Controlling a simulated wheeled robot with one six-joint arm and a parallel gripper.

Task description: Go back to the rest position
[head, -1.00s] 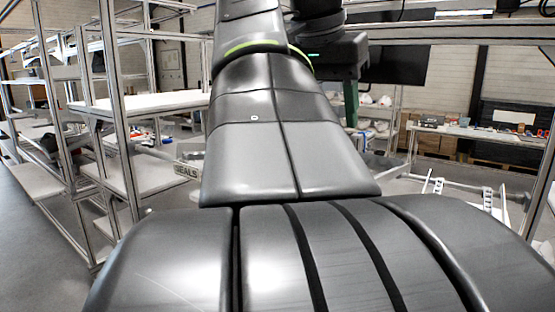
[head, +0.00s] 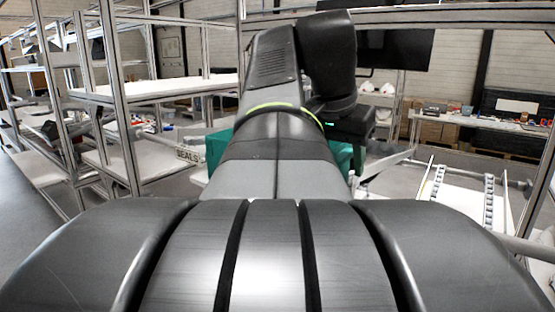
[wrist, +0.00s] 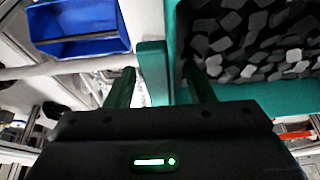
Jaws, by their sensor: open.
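My gripper (wrist: 160,88) shows in the wrist view as two dark green fingers set apart, with nothing held between them. Beyond it at the right is a teal crate (wrist: 262,98) full of dark grey angular pieces (wrist: 265,40). A teal surface (head: 341,154) also shows behind my arm in the head view. The gripper itself is hidden there behind my arm links, which rise up the middle of the picture. I cannot tell whether the fingers touch the crate.
A blue bin (wrist: 80,28) sits at the wrist view's upper left. Roller rails (head: 489,200) lie at the right, near a workbench (head: 460,122). Open grey floor shows far left.

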